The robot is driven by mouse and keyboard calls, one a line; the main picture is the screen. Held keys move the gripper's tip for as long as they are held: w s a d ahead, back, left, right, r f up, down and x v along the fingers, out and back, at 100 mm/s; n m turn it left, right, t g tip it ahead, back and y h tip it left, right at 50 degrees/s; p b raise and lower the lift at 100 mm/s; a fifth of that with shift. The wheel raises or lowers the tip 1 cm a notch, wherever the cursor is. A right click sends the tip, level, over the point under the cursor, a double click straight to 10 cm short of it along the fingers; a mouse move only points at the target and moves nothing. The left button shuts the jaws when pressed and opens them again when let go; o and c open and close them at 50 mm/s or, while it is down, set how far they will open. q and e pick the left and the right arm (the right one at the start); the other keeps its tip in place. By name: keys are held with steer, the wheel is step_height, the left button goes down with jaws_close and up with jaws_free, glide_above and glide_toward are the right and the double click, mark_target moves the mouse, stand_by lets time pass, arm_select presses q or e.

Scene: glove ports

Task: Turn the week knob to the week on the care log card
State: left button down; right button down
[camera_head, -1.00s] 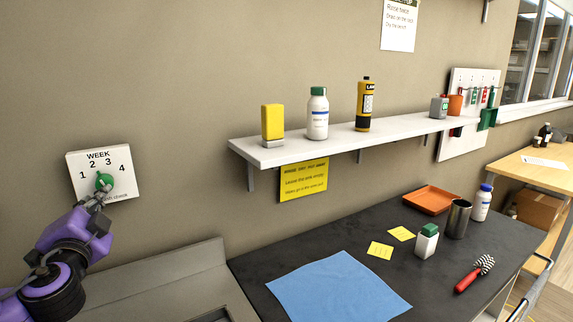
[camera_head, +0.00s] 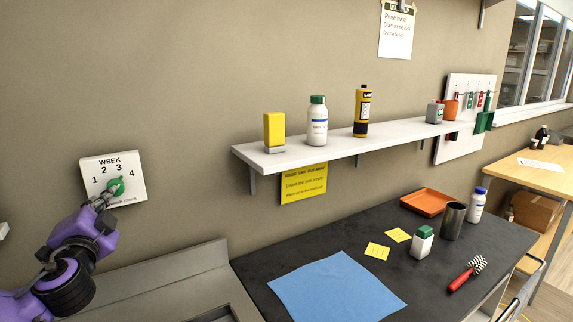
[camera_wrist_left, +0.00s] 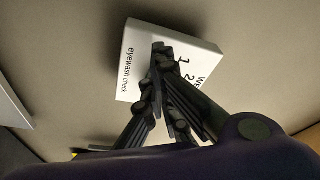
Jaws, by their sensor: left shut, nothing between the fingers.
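The white week dial plate (camera_head: 97,168) is on the wall at the left, numbered 1 to 4. Its green knob (camera_head: 115,187) sits below the numbers; I cannot read clearly where it points. My left gripper (camera_head: 103,199) is shut and empty, its tips at the lower left of the knob; contact is unclear. In the left wrist view the dark fingers (camera_wrist_left: 160,62) lie over the plate (camera_wrist_left: 143,40), which reads "eyewash check", and hide the knob. I cannot identify the care log card. My right gripper is out of view.
A white shelf (camera_head: 280,162) holds bottles and a yellow block. A yellow sign (camera_head: 304,184) hangs below it. The dark bench (camera_head: 250,262) carries a blue cloth (camera_head: 335,288), yellow notes (camera_head: 377,251), an orange tray (camera_head: 427,202) and a red-handled brush (camera_head: 461,279). A printed sheet (camera_head: 397,30) hangs above.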

arm_select(q)
steer(key=shift+d+r, duration=0.1)
steer(key=shift+r, duration=0.45)
steer(key=shift+f, duration=0.1)
steer(key=shift+s+p, duration=0.1)
steer(key=shift+p, duration=0.25)
steer(key=shift+s+f, duration=0.25)
steer(key=shift+s, duration=0.05)
steer(key=shift+d+r+v, duration=0.1)
steer(key=shift+d+v, duration=0.05)
steer(key=shift+v, duration=0.7)
steer(key=shift+d+r+v, duration=0.1)
steer(key=shift+d+v, duration=0.05)
steer(key=shift+v, duration=0.7)
steer(key=shift+d+r+v, duration=0.15)
steer(key=shift+v, duration=0.75)
steer(key=shift+w, duration=0.15)
